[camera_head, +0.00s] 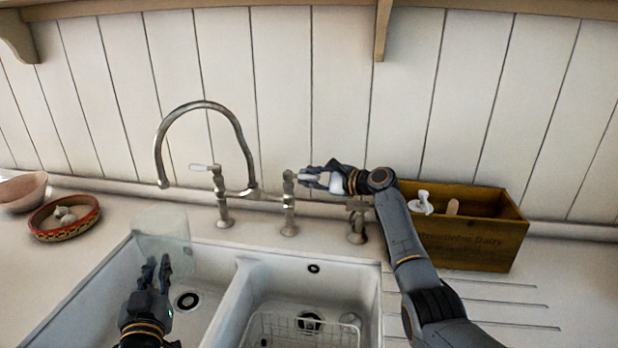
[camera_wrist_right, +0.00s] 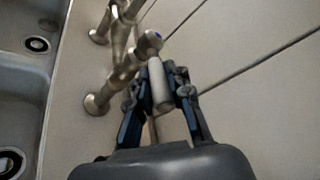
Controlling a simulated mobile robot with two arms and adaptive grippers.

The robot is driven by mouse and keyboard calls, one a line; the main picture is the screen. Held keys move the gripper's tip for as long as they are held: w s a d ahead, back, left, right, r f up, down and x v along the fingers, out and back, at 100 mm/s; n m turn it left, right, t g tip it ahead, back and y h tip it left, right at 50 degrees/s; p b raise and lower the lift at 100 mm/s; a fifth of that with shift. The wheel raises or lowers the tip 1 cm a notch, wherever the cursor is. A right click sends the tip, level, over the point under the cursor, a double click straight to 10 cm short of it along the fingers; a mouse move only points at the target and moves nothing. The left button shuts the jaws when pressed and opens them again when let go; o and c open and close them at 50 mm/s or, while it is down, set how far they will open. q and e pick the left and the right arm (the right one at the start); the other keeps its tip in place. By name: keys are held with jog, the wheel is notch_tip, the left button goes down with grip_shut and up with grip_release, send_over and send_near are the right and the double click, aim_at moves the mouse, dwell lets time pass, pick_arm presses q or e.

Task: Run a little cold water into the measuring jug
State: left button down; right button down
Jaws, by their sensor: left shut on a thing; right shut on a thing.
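A clear glass measuring jug (camera_head: 162,232) is in the head view at the left basin, below the open end of the curved tap spout (camera_head: 205,103). My left gripper (camera_head: 155,264) is shut on the jug from the front. The jug looks about upright, and I cannot make out water in it or a stream from the spout. My right gripper (camera_head: 314,178) is shut on the white handle of the right tap lever (camera_wrist_right: 160,87), which points to the right. In the right wrist view the handle lies between the fingers of that gripper (camera_wrist_right: 163,88). The left tap lever (camera_head: 201,167) is free.
The double sink (camera_head: 236,300) has a wire rack (camera_head: 290,328) in its right basin. A wooden box (camera_head: 475,243) with utensils stands right of my right arm. A patterned bowl (camera_head: 62,228) of garlic and a pink bowl (camera_head: 22,190) are at the left. The right drainer is clear.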

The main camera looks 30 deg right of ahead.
jog(key=shift+s+a+r+m+t+h, duration=0.1)
jog(key=shift+s+a+m+t+h, duration=0.35)
jog(key=shift+m+h, duration=0.95)
jog(key=shift+s+a+r+m+t+h, duration=0.2)
jog(key=shift+a+m+h, duration=0.6)
jog(key=shift+h, duration=0.95)
jog(key=shift+s+a+f+m+t+h, duration=0.1)
jog(key=shift+s+a+m+t+h, duration=0.25)
jog(key=shift+m+h, duration=1.15)
jog(key=shift+s+h, duration=0.1)
jog(key=shift+h, duration=0.25)
jog(key=c, duration=1.2)
grip_release()
jog(key=shift+f, duration=0.1)
jog(key=v, duration=0.7)
jog(key=shift+s, duration=0.15)
